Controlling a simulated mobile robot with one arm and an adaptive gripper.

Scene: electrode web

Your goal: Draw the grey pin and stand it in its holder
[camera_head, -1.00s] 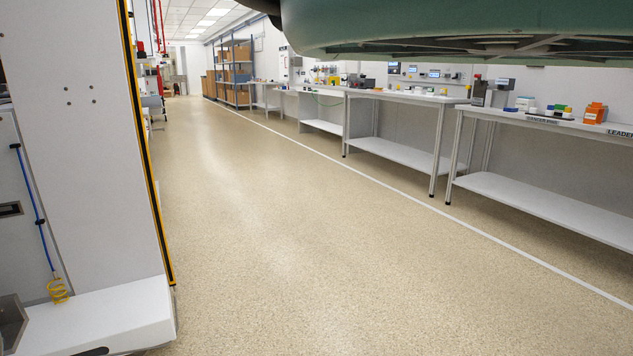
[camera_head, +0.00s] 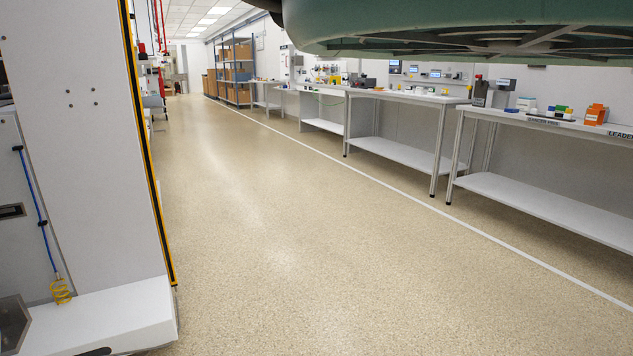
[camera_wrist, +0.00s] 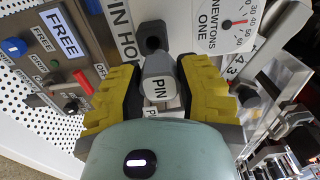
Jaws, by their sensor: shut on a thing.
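In the wrist view my gripper (camera_wrist: 158,88), with yellow and black fingers, is shut on the grey pin (camera_wrist: 160,66). The pin's grey head, with a white label reading PIN, sits between the two fingers. Just past the pin is a black block with a round hole (camera_wrist: 153,36), beside a label starting PIN HO. I take this block for the holder. The pin's lower end is hidden, so I cannot tell whether it is clear of its seat. The head view shows neither pin nor holder.
In the wrist view a dial marked NEWTONS ONE (camera_wrist: 228,24) is at the upper right. A panel with FREE labels (camera_wrist: 64,32), a blue button and a red knob (camera_wrist: 83,82) is at the left. In the head view the floor (camera_head: 300,230) is open, with benches (camera_head: 410,98) along the right.

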